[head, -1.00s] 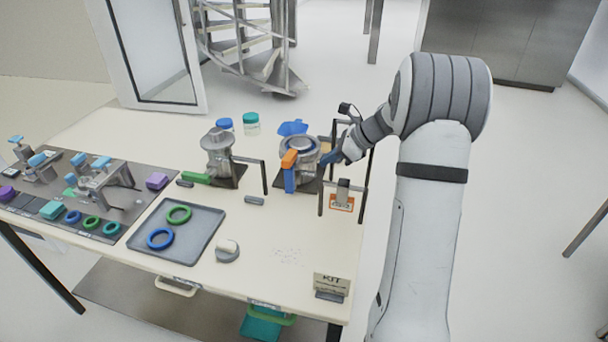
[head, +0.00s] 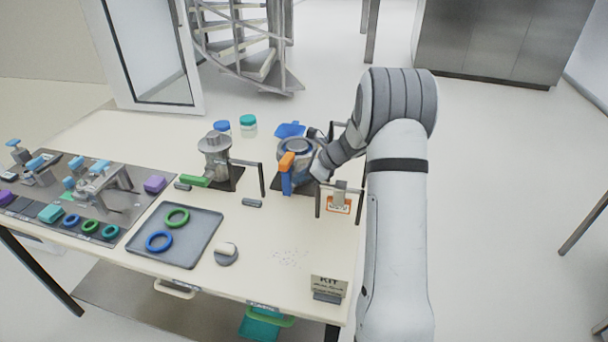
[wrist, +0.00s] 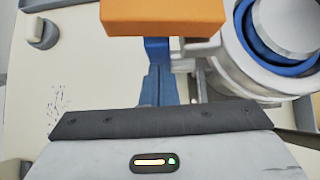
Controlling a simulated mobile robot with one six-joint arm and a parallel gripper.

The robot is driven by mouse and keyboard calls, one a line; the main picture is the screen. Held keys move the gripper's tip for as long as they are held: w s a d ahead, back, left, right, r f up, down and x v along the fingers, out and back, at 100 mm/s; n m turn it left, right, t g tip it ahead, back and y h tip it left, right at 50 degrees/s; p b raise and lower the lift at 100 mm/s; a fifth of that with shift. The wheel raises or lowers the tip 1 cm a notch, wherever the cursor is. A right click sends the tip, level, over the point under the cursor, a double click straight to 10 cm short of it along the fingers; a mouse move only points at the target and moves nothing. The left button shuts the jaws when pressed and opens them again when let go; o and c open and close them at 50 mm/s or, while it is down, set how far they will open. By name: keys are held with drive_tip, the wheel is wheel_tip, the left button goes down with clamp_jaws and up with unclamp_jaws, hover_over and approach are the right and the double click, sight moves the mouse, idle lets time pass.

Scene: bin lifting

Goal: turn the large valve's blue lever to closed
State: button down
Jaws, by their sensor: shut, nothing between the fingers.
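The large valve (head: 300,152) stands near the table's right side, a grey metal body with a blue ring on top. Its blue lever (head: 286,183) points down on the near side, below an orange block (head: 286,163). In the wrist view the orange block (wrist: 163,15) spans the top and the blue lever (wrist: 157,48) shows beneath it. My gripper (wrist: 158,70) is shut and empty, its blue fingers pointing at the lever. Fingertips and lever overlap in the picture; I cannot tell whether they touch. In the head view the fingertips are hard to make out beside the valve.
A smaller valve with a green lever (head: 195,181) stands to the left. A black post frame (head: 333,187) with an orange-edged sign (head: 339,204) is close on the right. A grey tray (head: 190,252) holds a green and a blue ring. The table front between them is mostly clear.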

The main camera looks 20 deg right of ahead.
drive_tip(key=a+p, duration=0.1)
drive_tip(key=p, duration=0.1)
drive_tip(key=w+r+h+p, duration=0.1)
drive_tip(key=shift+a+g+p, duration=0.35)
drive_tip(key=shift+g+p, duration=0.05)
idle(0.4)
drive_tip(key=a+r+p+v, duration=0.1)
drive_tip(key=p+v, duration=0.5)
drive_tip(key=v, duration=0.4)
drive_tip(key=shift+w, duration=0.35)
drive_tip(key=shift+a, duration=0.15)
